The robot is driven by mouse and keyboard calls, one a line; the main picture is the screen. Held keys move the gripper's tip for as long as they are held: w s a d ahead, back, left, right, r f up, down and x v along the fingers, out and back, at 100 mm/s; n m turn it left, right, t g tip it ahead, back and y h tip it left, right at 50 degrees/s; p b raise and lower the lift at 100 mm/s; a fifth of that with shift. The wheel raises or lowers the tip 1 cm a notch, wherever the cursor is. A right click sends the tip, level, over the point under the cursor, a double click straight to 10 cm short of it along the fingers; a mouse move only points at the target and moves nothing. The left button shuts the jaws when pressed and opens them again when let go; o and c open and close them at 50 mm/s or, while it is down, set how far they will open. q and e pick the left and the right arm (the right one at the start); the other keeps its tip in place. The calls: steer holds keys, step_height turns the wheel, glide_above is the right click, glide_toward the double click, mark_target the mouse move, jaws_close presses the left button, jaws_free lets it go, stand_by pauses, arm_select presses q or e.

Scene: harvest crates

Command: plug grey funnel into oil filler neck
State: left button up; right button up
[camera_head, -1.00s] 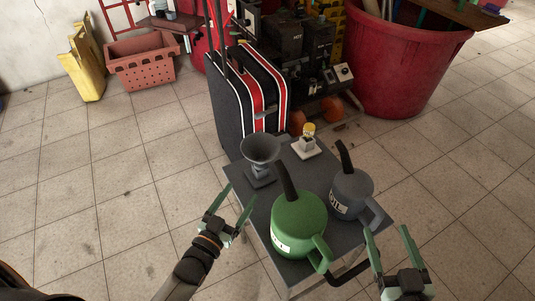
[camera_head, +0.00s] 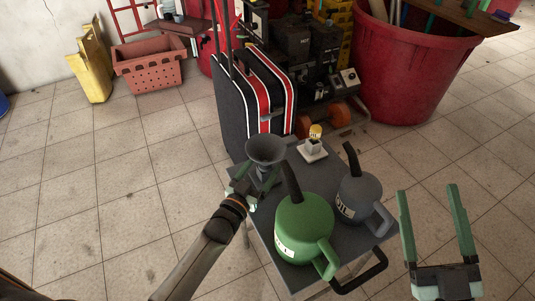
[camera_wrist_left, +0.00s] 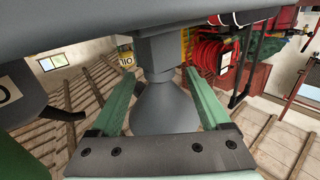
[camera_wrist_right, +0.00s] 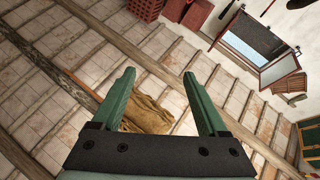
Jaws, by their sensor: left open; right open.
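The grey funnel (camera_head: 265,150) stands upright at the table's far left corner, wide mouth up. My left gripper (camera_head: 255,186) is open at the funnel's lower part. In the left wrist view the funnel (camera_wrist_left: 165,105) lies between the open fingers (camera_wrist_left: 160,76); I cannot tell whether they touch it. A small grey neck on a white base plate (camera_head: 313,151), with a yellow piece on top, stands to the right of the funnel; it looks like the oil filler neck. My right gripper (camera_head: 430,192) is open and empty, right of the table.
A green can (camera_head: 303,222) and a grey can (camera_head: 363,200) with an OIL label stand on the dark table (camera_head: 345,240), close to the funnel. A black-and-red suitcase (camera_head: 245,105) stands behind the table. A red tub (camera_head: 405,75) is further back.

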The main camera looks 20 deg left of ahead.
arm_select(q)
steer(key=shift+w+d, duration=0.15)
steer(key=shift+w, duration=0.7)
arm_select(e)
steer(key=r+y, duration=0.1)
steer(key=s+r+n, duration=0.1)
steer(key=shift+s+a+r+t+y, duration=0.15)
steer(key=shift+s+r+t+y, duration=0.05)
steer(key=shift+r+t+y, duration=0.2)
arm_select(q)
steer(key=shift+c, duration=0.2)
jaws_close()
